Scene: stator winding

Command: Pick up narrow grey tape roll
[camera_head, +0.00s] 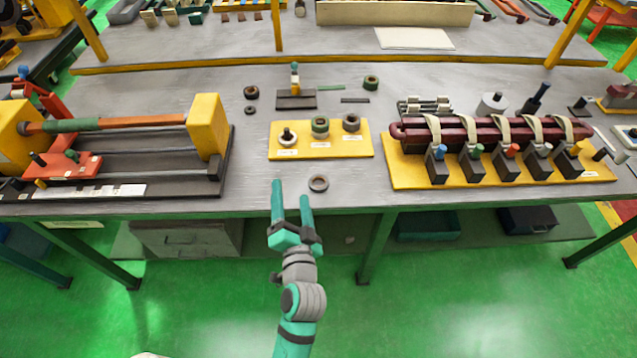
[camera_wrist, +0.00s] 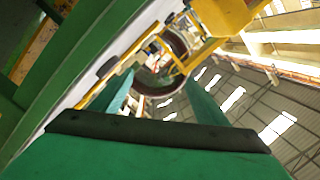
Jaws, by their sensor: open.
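A narrow grey tape roll (camera_head: 318,184) lies flat on the bench close to its front edge. My gripper (camera_head: 291,184) is open, with its two teal fingers pointing toward the bench at this edge. In the head view the roll is just to the right of the right fingertip, and I cannot tell whether they touch. Nothing is visibly gripped.
A yellow plate (camera_head: 277,152) with three rolls stands behind the grey roll. Several small dark rolls lie farther back. A yellow-ended fixture (camera_head: 209,128) stands at left. A maroon coil fixture (camera_head: 480,133) stands at right. The bench around the grey roll is clear.

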